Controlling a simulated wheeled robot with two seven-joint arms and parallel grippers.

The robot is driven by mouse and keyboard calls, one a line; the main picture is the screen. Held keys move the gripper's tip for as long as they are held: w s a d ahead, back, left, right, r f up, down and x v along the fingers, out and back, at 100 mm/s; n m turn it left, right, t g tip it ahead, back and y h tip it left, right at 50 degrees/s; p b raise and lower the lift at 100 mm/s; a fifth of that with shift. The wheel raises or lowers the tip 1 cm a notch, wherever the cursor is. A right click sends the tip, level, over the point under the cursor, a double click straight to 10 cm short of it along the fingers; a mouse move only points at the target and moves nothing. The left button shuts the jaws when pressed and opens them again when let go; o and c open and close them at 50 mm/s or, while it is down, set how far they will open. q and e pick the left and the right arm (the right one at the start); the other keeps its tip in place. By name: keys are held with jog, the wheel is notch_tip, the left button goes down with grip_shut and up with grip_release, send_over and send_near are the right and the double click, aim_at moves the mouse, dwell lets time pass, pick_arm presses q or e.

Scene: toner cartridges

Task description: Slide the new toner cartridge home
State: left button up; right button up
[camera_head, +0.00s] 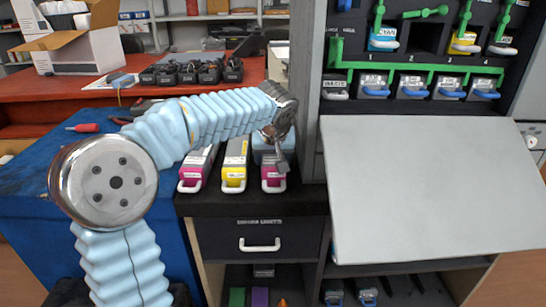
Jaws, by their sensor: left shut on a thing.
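My left gripper (279,160) is above the low black shelf, pointing down at the cartridge at the right end of a short row. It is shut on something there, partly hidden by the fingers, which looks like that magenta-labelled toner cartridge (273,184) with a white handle. A pale blue part shows just behind it. Beside it stand a yellow cartridge (235,163) and another magenta one (197,168). In the printer (309,90) at right, the upper row has an empty dark slot (426,38) between a cyan cartridge (383,40) and a yellow cartridge (464,43). My right gripper is not in view.
A green lever (425,12) lies level above the empty slot; neighbouring levers stand upright. A large grey panel (430,185) juts out below. A red bench (70,97) holds several black items (190,74).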

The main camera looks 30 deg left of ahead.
pick_arm(q)
grip_shut()
jog(key=shift+r, duration=0.15)
notch_tip(320, 180, up, 7)
jog(key=p, duration=0.5)
jog(key=shift+p, duration=0.3)
